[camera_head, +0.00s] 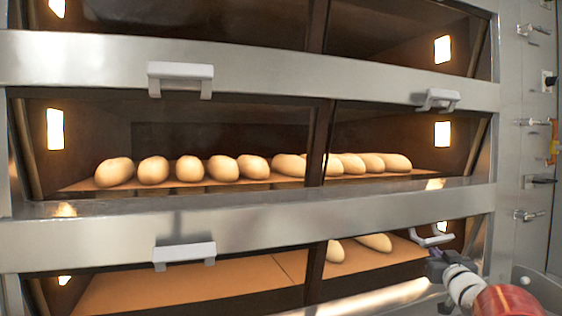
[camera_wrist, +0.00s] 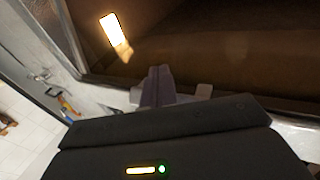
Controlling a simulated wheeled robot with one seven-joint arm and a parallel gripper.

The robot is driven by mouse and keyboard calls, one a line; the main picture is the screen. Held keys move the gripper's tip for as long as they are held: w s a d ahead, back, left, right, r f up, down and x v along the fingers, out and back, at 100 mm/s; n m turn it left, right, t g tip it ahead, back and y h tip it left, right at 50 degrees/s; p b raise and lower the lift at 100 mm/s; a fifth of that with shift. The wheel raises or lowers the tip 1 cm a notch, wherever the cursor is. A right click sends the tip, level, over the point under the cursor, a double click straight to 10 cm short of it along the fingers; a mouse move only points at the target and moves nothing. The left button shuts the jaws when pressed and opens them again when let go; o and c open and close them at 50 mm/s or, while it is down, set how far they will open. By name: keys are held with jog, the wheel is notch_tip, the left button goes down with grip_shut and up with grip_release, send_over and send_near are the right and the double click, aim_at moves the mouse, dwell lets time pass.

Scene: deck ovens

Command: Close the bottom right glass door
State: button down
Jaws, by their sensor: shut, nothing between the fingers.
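The bottom right glass door is hard to make out against the dark oven opening. Its pale handle (camera_head: 432,238) is at the lower right in the head view, tilted and seen at a different angle from the other handles. My gripper (camera_head: 437,264) is just below and in front of this handle. In the wrist view my gripper (camera_wrist: 158,80) has its fingers together, with nothing between them. Pale handle parts (camera_wrist: 203,91) show on both sides of the fingers. I cannot tell whether the fingers touch the handle. How far the door stands open is unclear.
The bottom left handle (camera_head: 184,254) and the middle right handle (camera_head: 437,100) project from steel bands. Bread loaves (camera_head: 252,167) rest on the middle deck, with a few on the bottom deck. A lit lamp (camera_wrist: 113,31) shows inside. Wall fittings (camera_head: 530,215) stand at the right.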

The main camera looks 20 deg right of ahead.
aim_at(440, 241)
jog(key=shift+r, duration=0.15)
dwell(0.5)
jog(key=shift+s+a+r+p, duration=0.1)
jog(key=shift+r+p, duration=1.95)
jog(key=shift+r, duration=0.3)
jog(key=shift+s+f, duration=0.1)
jog(key=shift+f, duration=0.15)
jog(key=shift+s+f+b, duration=0.15)
jog(key=shift+s+b, duration=0.1)
jog(key=shift+b, duration=0.05)
jog(key=f+b+v, duration=0.1)
jog(key=v, duration=0.5)
jog(key=shift+s+b, duration=0.15)
jog(key=shift+b, duration=0.25)
jog(key=shift+a+f, duration=0.1)
